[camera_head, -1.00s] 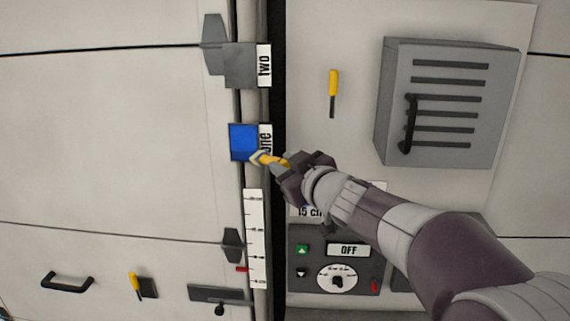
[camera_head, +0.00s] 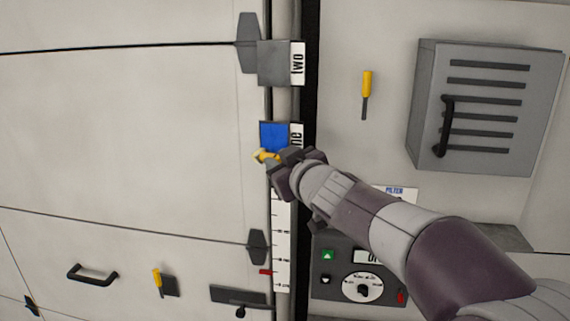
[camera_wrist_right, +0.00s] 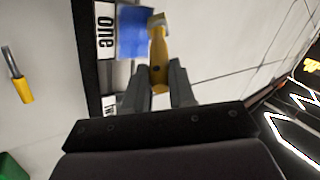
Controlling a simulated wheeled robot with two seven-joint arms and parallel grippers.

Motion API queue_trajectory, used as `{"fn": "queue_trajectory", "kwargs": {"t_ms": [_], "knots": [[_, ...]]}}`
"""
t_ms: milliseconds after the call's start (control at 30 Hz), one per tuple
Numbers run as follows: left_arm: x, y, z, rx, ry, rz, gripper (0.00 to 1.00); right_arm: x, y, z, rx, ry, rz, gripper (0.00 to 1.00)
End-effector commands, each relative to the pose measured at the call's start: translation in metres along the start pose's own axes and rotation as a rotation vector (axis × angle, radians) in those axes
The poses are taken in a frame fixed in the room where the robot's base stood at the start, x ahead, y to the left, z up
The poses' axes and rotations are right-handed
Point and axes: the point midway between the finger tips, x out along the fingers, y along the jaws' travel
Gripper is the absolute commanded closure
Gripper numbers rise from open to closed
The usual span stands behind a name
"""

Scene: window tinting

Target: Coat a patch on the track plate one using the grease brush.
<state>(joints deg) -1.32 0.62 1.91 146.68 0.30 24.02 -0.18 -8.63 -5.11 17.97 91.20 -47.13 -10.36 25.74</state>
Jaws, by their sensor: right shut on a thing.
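Track plate one is the square plate (camera_head: 274,135) beside the label "one"; most of its face is blue. It also shows in the right wrist view (camera_wrist_right: 135,32). My right gripper (camera_head: 279,160) is shut on the yellow handle of the grease brush (camera_wrist_right: 158,62). In the head view the brush (camera_head: 264,156) is at the plate's lower edge. In the wrist view its head is at the plate's side edge; I cannot tell whether it touches. Track plate two (camera_head: 281,63) is plain grey, above plate one. My left gripper is not in view.
A louvred grey box (camera_head: 485,108) with a black handle protrudes at the right. A yellow-handled tool (camera_head: 366,95) hangs between it and the track. A dial panel (camera_head: 358,277) sits below my right arm. A white scale strip (camera_head: 282,245) runs below plate one.

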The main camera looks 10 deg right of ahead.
Motion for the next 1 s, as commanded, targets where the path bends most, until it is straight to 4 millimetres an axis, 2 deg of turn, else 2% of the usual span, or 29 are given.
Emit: {"fn": "queue_trajectory", "kwargs": {"t_ms": [133, 500, 867, 1000], "knots": [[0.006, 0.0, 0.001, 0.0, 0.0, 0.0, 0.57, -0.007, -0.004, 0.0, -0.001, 0.004, 0.001, 1.0], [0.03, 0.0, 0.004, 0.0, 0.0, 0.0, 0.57, -0.046, -0.032, -0.004, -0.002, 0.005, 0.0, 1.0], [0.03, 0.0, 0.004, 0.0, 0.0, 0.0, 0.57, -0.05, -0.033, -0.006, 0.0, 0.001, 0.001, 1.0], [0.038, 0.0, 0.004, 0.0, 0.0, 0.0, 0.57, -0.056, -0.039, -0.006, 0.0, 0.005, 0.0, 1.0]]}}
